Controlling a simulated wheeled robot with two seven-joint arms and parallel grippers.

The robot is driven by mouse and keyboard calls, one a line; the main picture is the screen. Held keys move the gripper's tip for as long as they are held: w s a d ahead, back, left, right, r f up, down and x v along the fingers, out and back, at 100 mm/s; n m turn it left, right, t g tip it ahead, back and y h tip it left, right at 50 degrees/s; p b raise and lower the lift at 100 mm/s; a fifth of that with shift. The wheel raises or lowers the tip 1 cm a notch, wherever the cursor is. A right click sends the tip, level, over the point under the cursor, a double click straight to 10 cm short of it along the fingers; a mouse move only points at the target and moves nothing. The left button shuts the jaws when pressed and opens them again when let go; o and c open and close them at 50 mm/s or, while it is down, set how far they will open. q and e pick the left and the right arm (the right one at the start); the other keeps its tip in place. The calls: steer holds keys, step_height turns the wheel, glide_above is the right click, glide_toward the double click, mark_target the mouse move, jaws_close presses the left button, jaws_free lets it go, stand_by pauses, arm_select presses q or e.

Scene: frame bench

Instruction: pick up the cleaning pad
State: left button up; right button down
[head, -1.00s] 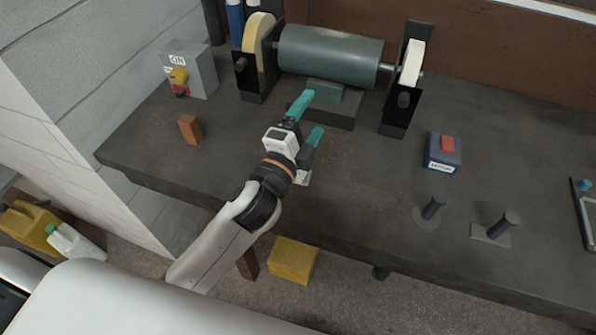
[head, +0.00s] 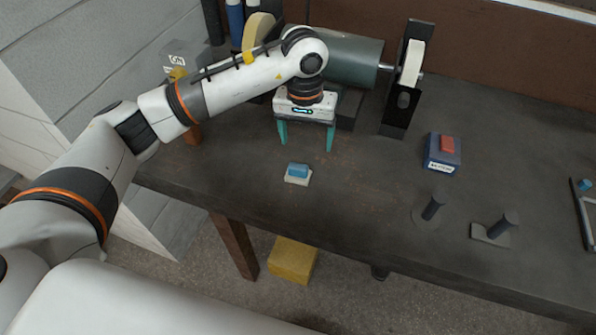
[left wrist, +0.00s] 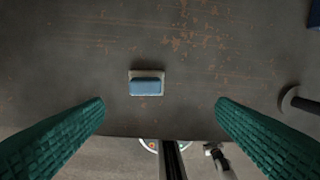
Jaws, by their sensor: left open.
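The cleaning pad (head: 298,174), a small block with a blue top on a pale base, lies flat on the dark bench near its front edge. In the left wrist view the pad (left wrist: 147,86) lies between the lines of the two fingers, a little left of centre and beyond the fingertips. My left gripper (head: 307,146) points down with its teal fingers spread and empty. It is above the bench, behind the pad in the head view, and not touching it. My right gripper is not in view.
A bench grinder (head: 352,62) stands at the back, partly hidden by my left arm. A blue box with a red top (head: 442,155) and two dark upright pegs (head: 433,207) are to the right. The grey switch box (head: 185,60) is at the left. The bench around the pad is clear.

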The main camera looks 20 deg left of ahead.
mark_target(298, 167)
arm_select(q)
steer(key=shift+y, duration=0.3)
steer(key=f+p, duration=0.1)
steer(key=f, duration=0.3)
steer(key=a+f+p, duration=0.1)
steer(key=f, duration=0.1)
steer(key=shift+p, duration=0.35)
steer(key=shift+a+f+p, duration=0.1)
steer(key=shift+f+p, duration=0.4)
steer(key=shift+f, duration=0.1)
steer(key=f+p, duration=0.1)
steer(key=f, duration=0.1)
steer(key=f+p, duration=0.1)
steer(key=shift+s+a+f, duration=0.2)
steer(key=shift+f, duration=0.15)
steer(key=shift+w+f, duration=0.1)
steer(key=shift+f, duration=0.3)
steer(key=shift+c, duration=0.3)
steer(key=c, duration=1)
